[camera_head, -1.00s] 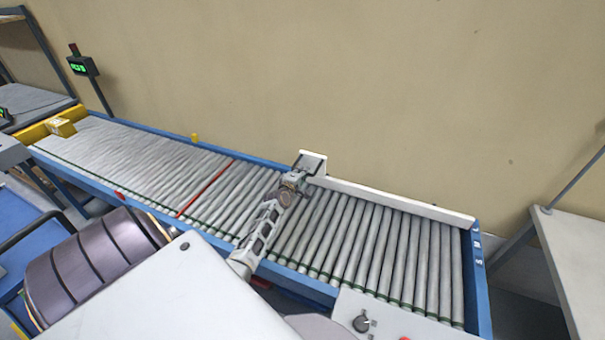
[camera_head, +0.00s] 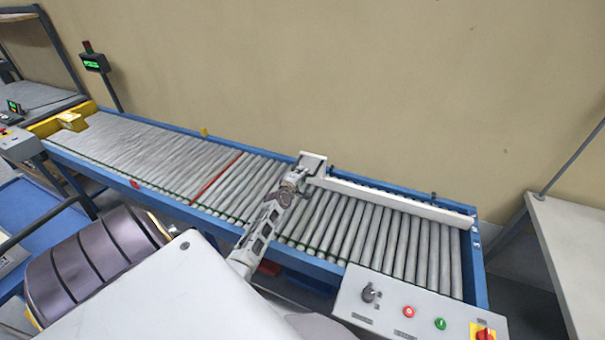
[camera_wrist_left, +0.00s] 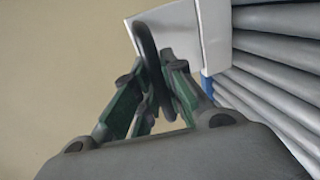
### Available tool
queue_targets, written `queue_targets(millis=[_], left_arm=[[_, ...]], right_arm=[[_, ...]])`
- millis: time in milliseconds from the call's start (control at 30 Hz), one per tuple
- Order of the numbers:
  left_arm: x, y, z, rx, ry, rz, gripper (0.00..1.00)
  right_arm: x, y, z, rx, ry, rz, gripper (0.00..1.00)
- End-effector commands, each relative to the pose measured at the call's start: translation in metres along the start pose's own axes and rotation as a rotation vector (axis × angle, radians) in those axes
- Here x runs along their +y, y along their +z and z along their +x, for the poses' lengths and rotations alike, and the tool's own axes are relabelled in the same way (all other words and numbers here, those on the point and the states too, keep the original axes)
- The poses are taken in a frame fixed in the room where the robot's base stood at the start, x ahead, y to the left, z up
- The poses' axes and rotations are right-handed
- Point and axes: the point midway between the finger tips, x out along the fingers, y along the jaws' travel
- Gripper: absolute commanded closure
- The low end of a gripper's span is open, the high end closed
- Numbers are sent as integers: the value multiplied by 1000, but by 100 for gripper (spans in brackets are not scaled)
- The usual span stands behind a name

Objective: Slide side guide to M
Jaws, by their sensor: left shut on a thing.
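The side guide (camera_head: 400,200) is a long white rail lying lengthwise over the right part of the roller conveyor. A white upright plate (camera_head: 312,160) stands at its left end. My left gripper (camera_head: 300,180) is at that plate. In the left wrist view the green fingers (camera_wrist_left: 155,90) are closed around a dark loop handle (camera_wrist_left: 150,50) in front of the white plate (camera_wrist_left: 165,35). My right gripper is out of view.
A control panel (camera_head: 420,312) with a knob and coloured buttons is at the near right. A red bar (camera_head: 217,178) crosses the rollers left of my arm. A yellow box (camera_head: 72,121) sits at the far left end. Rollers in front of the guide are clear.

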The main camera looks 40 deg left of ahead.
Motion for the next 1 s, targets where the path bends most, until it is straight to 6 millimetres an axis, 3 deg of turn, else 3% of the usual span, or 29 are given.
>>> queue_targets(millis=[300,333,500,1000], left_arm=[[2,0,0,-1,3,0,100],[2,0,0,-1,3,0,85],[2,0,0,0,3,0,66],[2,0,-4,0,4,-1,66]], right_arm=[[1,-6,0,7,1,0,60],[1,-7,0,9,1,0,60],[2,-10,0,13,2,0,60],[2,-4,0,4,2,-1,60]])
